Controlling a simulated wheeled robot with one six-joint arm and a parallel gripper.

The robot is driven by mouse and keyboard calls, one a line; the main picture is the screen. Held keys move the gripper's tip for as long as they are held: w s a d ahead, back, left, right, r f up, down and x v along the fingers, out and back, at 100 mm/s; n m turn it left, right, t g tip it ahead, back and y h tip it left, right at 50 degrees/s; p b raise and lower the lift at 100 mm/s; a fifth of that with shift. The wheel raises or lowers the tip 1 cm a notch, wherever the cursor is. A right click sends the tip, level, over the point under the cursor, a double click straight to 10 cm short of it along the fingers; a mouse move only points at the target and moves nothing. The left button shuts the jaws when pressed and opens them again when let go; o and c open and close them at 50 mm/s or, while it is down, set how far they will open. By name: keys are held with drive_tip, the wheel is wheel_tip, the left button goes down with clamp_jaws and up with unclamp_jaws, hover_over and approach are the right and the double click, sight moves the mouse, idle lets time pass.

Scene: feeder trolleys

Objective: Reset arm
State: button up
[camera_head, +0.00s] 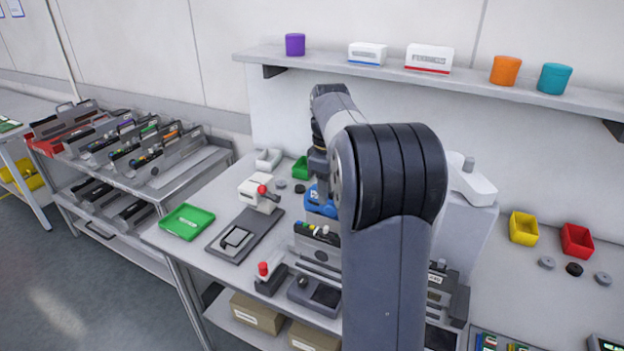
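My arm rises in front of the workbench (220,180), bends at a large dark joint and reaches back over it. Its far end points down, and my gripper (319,185) is low over the bench, partly hidden by my own arm. The fingers are too small and covered to show whether they are open or shut. A blue object (322,205) is right below the gripper; I cannot tell whether they touch. A grey fixture with a feeder-like strip (318,235) stands just in front of it.
A green tray (187,221), a white device with a red knob (260,194) and a small red-knobbed unit (270,277) stand on the bench. A trolley with several feeders (140,150) is at left. A shelf (480,88) runs above. Yellow (523,228) and red (577,241) bins stand right.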

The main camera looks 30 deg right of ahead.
sight(323, 231)
drive_tip(key=f, duration=0.7)
drive_tip(key=f+p, duration=0.1)
drive_tip(key=f, duration=0.2)
drive_tip(key=shift+w+a+f, duration=0.25)
drive_tip(key=shift+w+f, duration=0.15)
drive_tip(key=shift+w+a+r, duration=0.15)
drive_tip(key=shift+w, duration=0.05)
drive_tip(key=shift+r, duration=0.45)
